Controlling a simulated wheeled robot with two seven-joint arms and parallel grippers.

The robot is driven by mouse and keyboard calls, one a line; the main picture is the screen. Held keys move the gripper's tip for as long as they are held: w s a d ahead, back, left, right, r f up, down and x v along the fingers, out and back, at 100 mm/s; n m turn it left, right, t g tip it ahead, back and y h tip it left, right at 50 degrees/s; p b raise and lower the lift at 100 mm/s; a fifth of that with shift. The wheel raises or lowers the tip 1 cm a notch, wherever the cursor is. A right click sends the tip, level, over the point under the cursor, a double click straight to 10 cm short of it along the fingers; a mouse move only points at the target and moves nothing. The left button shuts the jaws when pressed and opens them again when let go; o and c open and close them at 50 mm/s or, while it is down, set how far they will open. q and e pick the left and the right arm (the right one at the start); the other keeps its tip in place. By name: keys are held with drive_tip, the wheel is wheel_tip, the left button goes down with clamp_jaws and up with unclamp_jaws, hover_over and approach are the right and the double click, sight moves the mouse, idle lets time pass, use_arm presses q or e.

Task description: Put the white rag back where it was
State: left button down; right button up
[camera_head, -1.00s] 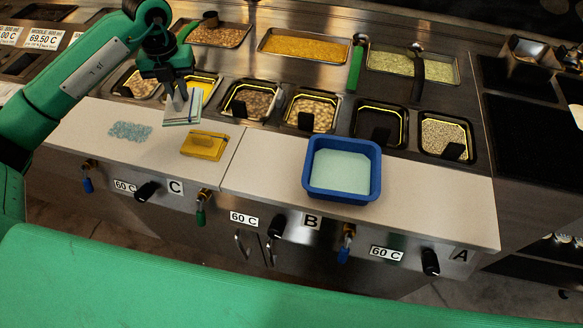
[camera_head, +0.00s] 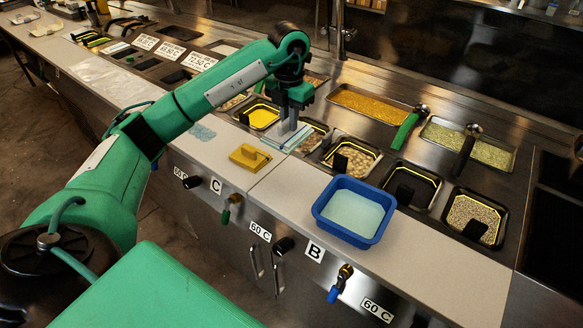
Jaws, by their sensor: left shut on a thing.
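The white rag (camera_head: 283,138), a folded cloth with blue and green stripes, is in my left gripper (camera_head: 290,126). The gripper points down with its fingers shut on the rag. The rag is at the back edge of the white counter, to the right of the yellow block and behind the blue tub. I cannot tell whether it touches the counter. My right gripper is not in view.
A yellow block (camera_head: 249,156) lies on the white counter (camera_head: 236,178). A blue tub (camera_head: 347,237) of pale liquid stands to the right. Bluish wet specks (camera_head: 201,132) lie left. Food pans, including a bean pan (camera_head: 352,158), line the back. Bare counter lies between block and tub.

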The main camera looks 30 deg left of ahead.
use_arm(q)
wheel_tip(320, 180, down, 11)
drive_tip(key=shift+f+p, duration=0.1)
drive_tip(key=shift+p, duration=1.1)
wheel_tip(320, 180, down, 4)
drive_tip(key=shift+r+p, duration=0.1)
drive_tip(key=shift+p, duration=0.45)
drive_tip(key=shift+f, duration=0.3)
drive_tip(key=c, duration=1.4)
unclamp_jaws()
drive_tip(key=shift+c, duration=0.2)
